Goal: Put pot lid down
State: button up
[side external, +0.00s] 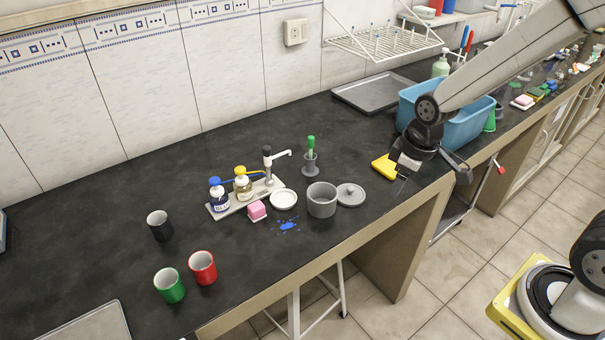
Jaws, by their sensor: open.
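The grey pot lid (351,194) with a small knob lies on the dark bench top, just right of the grey pot (321,201). The pot stands upright and its top is uncovered. My gripper (403,181) is open to the right of the lid, low over the bench near its front edge and apart from the lid. A yellow object (383,167) lies on the bench beside my gripper. My fingertips are small and partly dark against the bench.
A white dish (284,199), a pink block (257,210) and a tray of bottles (225,204) stand left of the pot. A blue spill (287,226) lies in front. Green (169,288), red (203,269) and black (160,228) cups stand farther left.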

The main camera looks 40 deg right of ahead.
jog(key=s+m, duration=0.1)
jog(key=s, duration=0.1)
jog(key=s+m, duration=0.1)
jog(key=m, duration=0.1)
jog(key=s+a+m, duration=0.1)
jog(key=s, duration=0.1)
jog(key=shift+s+f+t, duration=0.2)
jog(key=shift+s+t, duration=0.1)
